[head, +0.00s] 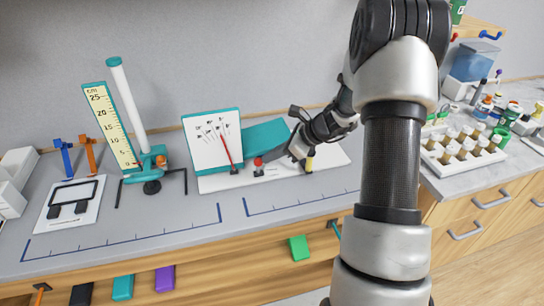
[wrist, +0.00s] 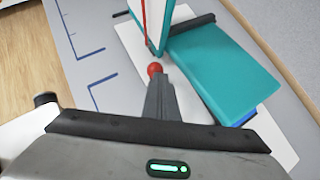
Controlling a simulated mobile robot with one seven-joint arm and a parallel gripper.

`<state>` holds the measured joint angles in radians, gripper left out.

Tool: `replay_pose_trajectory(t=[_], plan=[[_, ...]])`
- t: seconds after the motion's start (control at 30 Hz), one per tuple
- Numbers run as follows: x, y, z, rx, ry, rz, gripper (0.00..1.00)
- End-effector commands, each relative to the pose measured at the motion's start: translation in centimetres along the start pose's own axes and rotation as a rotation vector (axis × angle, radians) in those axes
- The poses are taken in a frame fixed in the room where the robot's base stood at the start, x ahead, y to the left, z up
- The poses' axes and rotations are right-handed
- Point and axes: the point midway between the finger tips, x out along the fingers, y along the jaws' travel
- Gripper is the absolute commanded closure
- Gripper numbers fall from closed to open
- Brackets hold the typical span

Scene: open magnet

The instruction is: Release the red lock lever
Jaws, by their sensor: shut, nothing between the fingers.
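The red ball knob of the lock lever (head: 258,161) stands on the white base plate, just right of the gauge board. In the wrist view the red knob (wrist: 155,69) shows at the tips of my shut fingers. My gripper (head: 272,156) reaches in from the right, low over the plate, with nothing held. In the wrist view its fingers (wrist: 157,84) point at the knob, right up against it or very close; I cannot tell if they touch. The lever below the knob is mostly hidden by the fingers in the wrist view.
A white gauge board (head: 208,140) with a red needle stands left of the knob. A teal block (head: 262,133) lies behind it; in the wrist view the teal block (wrist: 225,70) is right of my fingers. A ruler stand (head: 112,125) is further left. The front bench strip is clear.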

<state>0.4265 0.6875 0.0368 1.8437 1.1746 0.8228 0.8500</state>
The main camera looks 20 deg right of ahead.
Motion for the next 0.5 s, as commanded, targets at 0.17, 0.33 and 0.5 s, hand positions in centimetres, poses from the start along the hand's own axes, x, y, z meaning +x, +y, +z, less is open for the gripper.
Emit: replay_pose_trajectory(t=[0.17,0.33,0.5], plan=[[-0.1,0.1,0.0,0.0,0.002,0.001,1.0],[-0.8,0.1,0.7,0.0,0.002,0.001,1.0],[-1.2,0.1,1.1,0.0,0.001,0.001,1.0]])
